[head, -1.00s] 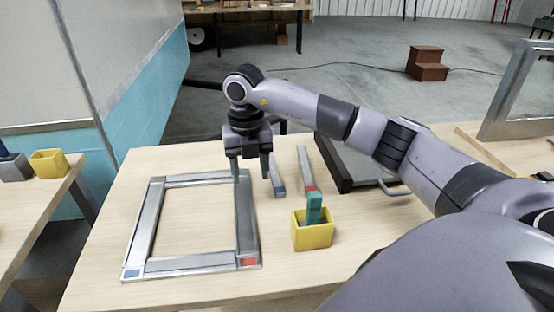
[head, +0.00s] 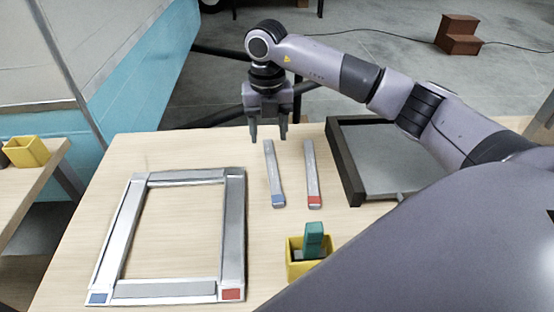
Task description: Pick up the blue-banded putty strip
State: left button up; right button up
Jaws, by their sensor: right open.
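The blue-banded putty strip (head: 273,172) is a thin grey bar lying lengthwise on the wooden table, with a blue band at its near end. A matching strip with a red band (head: 312,172) lies just to its right, apart from it. My right gripper (head: 269,138) is open and empty, pointing down at the far end of the blue-banded strip. Its fingertips look above the strip; I cannot tell the exact height. My left gripper is not in view.
A grey metal frame (head: 232,230) with blue and red corner marks lies at the left. A yellow box (head: 296,266) holding a teal-handled tool (head: 313,238) stands at the near right. A dark-edged tray (head: 347,165) lies right of the strips. Table (head: 180,150) beyond the frame is clear.

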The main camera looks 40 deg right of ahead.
aim_at(271, 158)
jog(key=shift+d, duration=0.1)
jog(key=shift+d+f+p, duration=0.15)
jog(key=shift+f+p, duration=0.5)
jog(key=shift+f, duration=2.9)
grip_shut()
